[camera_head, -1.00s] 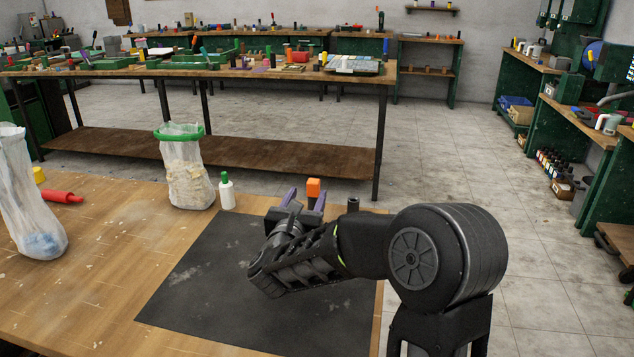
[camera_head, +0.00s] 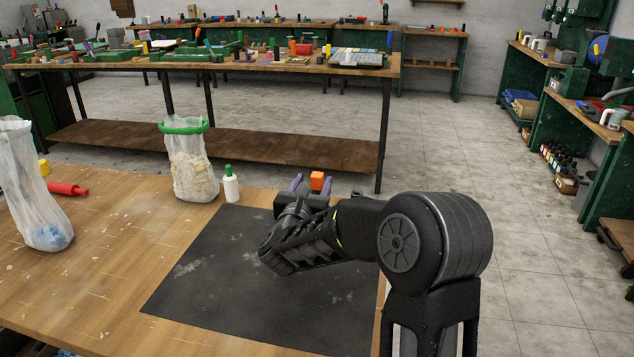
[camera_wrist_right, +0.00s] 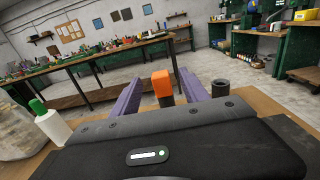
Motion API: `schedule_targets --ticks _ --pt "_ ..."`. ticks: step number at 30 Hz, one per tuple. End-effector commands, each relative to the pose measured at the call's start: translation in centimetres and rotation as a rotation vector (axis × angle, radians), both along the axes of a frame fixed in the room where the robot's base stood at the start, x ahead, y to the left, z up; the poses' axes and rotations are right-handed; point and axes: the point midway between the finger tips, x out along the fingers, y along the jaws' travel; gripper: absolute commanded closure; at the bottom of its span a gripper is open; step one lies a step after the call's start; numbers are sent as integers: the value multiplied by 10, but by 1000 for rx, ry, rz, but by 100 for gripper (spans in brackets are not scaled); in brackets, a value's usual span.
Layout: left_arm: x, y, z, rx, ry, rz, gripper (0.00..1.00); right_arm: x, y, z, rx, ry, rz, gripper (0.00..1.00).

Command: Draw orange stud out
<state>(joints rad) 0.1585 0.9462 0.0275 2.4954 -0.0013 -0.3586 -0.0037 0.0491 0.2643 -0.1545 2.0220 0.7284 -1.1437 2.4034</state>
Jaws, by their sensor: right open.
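The orange stud (camera_head: 317,181) stands at the far edge of the black mat (camera_head: 220,300), its lower part hidden behind my right gripper in the head view. My right gripper (camera_head: 311,184) is open, with its purple fingers pointing away from me. In the right wrist view the orange stud (camera_wrist_right: 162,84) shows between the two purple fingers, with gaps at both sides. I cannot tell whether it is set in something, as its base is hidden by the gripper body. My left gripper is not in view.
A white bottle with a green cap (camera_head: 231,186) and a green-rimmed bag (camera_head: 190,165) stand left of the mat. Another clear bag (camera_head: 35,190) and a red roller-like object (camera_head: 68,188) are further left. A dark cylinder (camera_wrist_right: 220,88) stands right of the gripper.

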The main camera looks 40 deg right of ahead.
Motion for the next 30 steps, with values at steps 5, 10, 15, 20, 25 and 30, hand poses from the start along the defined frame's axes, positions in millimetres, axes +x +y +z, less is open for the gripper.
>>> schedule_targets --ticks 5,10,15,20,25,30 --pt "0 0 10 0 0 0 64 17 -22 2 -1 1 -4 47" --pt "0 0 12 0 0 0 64 27 -34 1 -1 0 -1 47" --pt "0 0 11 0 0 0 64 27 -34 1 0 0 -1 47" --pt "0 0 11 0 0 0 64 27 -34 1 0 0 -1 47" --pt "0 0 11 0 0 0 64 27 -34 1 0 0 -1 47" --pt "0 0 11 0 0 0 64 27 -34 1 0 0 -1 53"
